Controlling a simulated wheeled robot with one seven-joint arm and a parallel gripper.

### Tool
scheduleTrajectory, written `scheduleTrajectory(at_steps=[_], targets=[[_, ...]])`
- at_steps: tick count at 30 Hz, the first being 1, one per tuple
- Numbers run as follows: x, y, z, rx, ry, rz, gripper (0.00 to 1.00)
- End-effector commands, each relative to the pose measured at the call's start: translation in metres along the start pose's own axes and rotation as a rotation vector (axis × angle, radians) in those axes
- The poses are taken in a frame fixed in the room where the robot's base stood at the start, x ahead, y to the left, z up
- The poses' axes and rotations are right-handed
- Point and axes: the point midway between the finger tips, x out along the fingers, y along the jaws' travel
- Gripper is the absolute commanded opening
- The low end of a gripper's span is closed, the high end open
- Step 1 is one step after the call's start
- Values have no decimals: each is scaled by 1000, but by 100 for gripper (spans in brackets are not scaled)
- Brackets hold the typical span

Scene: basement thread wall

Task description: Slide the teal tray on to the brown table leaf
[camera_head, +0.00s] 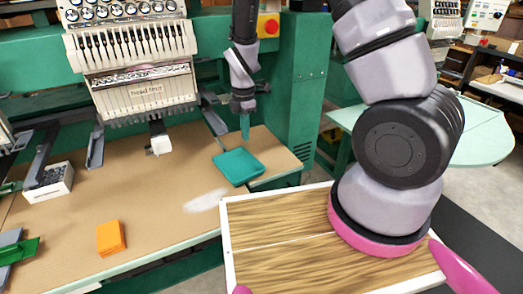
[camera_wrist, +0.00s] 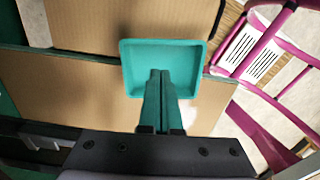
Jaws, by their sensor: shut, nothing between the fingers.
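The teal tray (camera_head: 239,166) is a shallow square dish lying flat across the seam between the main brown tabletop and the brown table leaf (camera_head: 276,151). In the wrist view the tray (camera_wrist: 135,51) overlaps both panels, with the leaf (camera_wrist: 85,22) above the seam. My gripper (camera_head: 245,136) points down at the tray's far side. Its teal fingers (camera_wrist: 160,74) are together and empty, and the tips appear over the tray's inside. I cannot tell whether they touch it.
The main tabletop (camera_head: 155,190) carries an orange block (camera_head: 111,237) and a pale patch (camera_head: 205,200). A white embroidery machine head (camera_head: 132,60) hangs behind. A green cabinet (camera_head: 303,85) stands behind the leaf. A pale green table (camera_head: 480,130) is at the right.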

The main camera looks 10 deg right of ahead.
Motion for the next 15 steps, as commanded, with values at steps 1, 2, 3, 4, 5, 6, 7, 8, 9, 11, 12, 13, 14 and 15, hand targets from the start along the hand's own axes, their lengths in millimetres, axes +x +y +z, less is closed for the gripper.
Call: scheduleTrajectory(at_steps=[1,2,3,4,5,6,7,8,9,11,12,13,14,15], targets=[[3,0,-4,-49,0,-3,0],[4,0,-5,-73,0,-4,0],[6,-1,-6,-95,0,-4,0],[7,-1,-7,-107,0,-5,0],[9,-1,-7,-113,0,-6,0],[13,-1,-7,-117,1,-7,0],[17,-1,-7,-117,1,-8,0],[21,-1,-7,-116,1,-8,0],[27,-2,-7,-116,0,-8,0],[38,-2,-7,-115,0,-9,0],[46,-2,-7,-114,1,-10,0],[51,-2,-7,-114,0,-9,0],[57,-2,-7,-113,0,-9,0],[64,-2,-7,-113,1,-9,0]])
